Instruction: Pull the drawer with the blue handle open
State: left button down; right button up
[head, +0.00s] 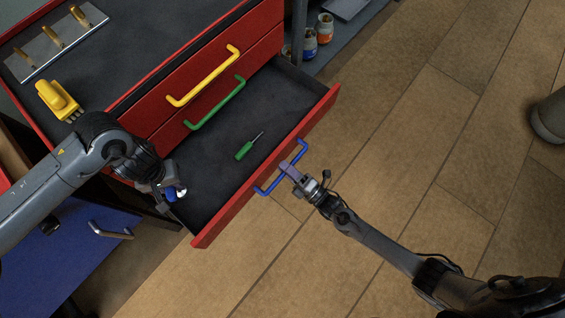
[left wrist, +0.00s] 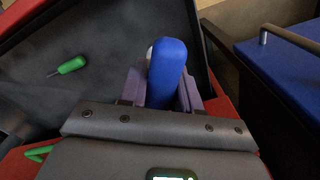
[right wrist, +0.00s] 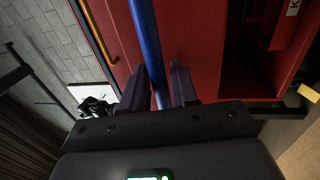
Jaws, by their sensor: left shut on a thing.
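The red drawer with the blue handle (head: 301,146) is pulled well out of the red cabinet, with its dark inside (head: 280,105) in view. My right gripper (head: 289,171) is at the middle of the blue handle. In the right wrist view the handle (right wrist: 147,40) runs between its two fingers; whether they press on it I cannot tell. My left gripper (head: 172,189) is over the drawer's near left end. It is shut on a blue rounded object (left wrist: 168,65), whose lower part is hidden.
A green screwdriver (head: 244,150) lies in the drawer. Shut drawers with a yellow handle (head: 204,77) and a green handle (head: 216,104) are above. A yellow tool (head: 58,99) lies on the cabinet top. Wooden floor right of the drawer is mostly clear.

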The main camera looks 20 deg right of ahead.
jog(key=shift+o, duration=0.8)
pick_arm(q)
jog(key=shift+r, duration=0.1)
pick_arm(e)
jog(key=shift+s, duration=0.1)
pick_arm(q)
jog(key=shift+r, duration=0.15)
pick_arm(e)
jog(key=shift+s+d, duration=0.2)
jog(key=shift+s, duration=0.05)
pick_arm(q)
notch_tip(320, 180, up, 2)
jog(key=p, duration=0.3)
jog(key=shift+r, duration=0.25)
pick_arm(e)
jog(key=v, duration=1.1)
jog(key=shift+s+d, duration=0.1)
jog(key=shift+s, duration=0.05)
